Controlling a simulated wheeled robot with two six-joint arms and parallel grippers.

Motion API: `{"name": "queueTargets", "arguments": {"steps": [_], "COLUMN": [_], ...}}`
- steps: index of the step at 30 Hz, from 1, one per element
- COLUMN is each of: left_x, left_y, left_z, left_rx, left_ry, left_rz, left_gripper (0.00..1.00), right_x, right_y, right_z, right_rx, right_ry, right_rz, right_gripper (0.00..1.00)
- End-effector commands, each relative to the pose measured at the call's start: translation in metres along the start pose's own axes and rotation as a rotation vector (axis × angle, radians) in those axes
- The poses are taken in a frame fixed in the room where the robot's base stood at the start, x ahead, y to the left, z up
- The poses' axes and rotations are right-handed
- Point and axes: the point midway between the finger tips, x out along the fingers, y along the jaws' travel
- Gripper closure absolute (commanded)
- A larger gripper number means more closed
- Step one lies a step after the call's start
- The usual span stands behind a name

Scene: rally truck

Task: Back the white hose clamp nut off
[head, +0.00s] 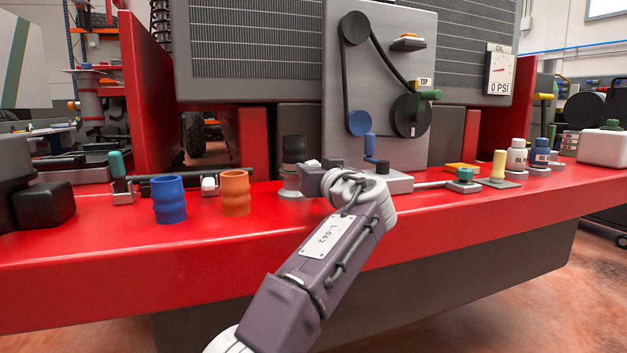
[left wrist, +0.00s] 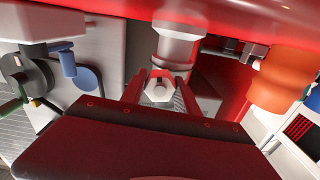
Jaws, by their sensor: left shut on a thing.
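A white hexagonal nut (left wrist: 157,91) sits between the two fingers of my left gripper (left wrist: 157,96) in the left wrist view. The fingers are shut on it, one on each side. A pale grey cylindrical fitting (left wrist: 178,46) stands just beyond the nut. In the head view my left gripper (head: 314,176) reaches the right side of that fitting (head: 291,182), which has a black hose piece (head: 294,149) above it. The nut is hidden there by the gripper. My right gripper is in neither view.
Blue (head: 169,200) and orange (head: 235,192) hose pieces stand left on the red bumper (head: 110,245). A grey block with a blue-handled crank (head: 369,146) stands close right of my gripper. The belt panel (head: 385,50) rises behind. The bumper's front strip is clear.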

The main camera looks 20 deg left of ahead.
Motion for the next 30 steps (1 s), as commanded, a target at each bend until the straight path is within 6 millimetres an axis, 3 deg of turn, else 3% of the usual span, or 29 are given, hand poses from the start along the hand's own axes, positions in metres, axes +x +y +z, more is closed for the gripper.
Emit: {"name": "queueTargets", "arguments": {"steps": [12,29,30], "left_x": [0.0005,0.0005,0.0004], "left_y": [-0.0011,-0.001,-0.001], "left_z": [-0.0019,-0.003,-0.003], "left_rx": [-0.183,-0.211,-0.211], "left_ry": [0.006,0.007,0.007], "left_rz": [-0.001,0.0,0.0], "left_gripper": [1.0,1.0,0.6], "right_x": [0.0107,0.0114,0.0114], "right_y": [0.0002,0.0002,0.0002], "right_z": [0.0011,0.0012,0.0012], "right_rx": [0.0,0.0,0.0], "right_ry": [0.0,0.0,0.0], "right_rz": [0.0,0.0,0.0], "right_gripper": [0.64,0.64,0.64]}}
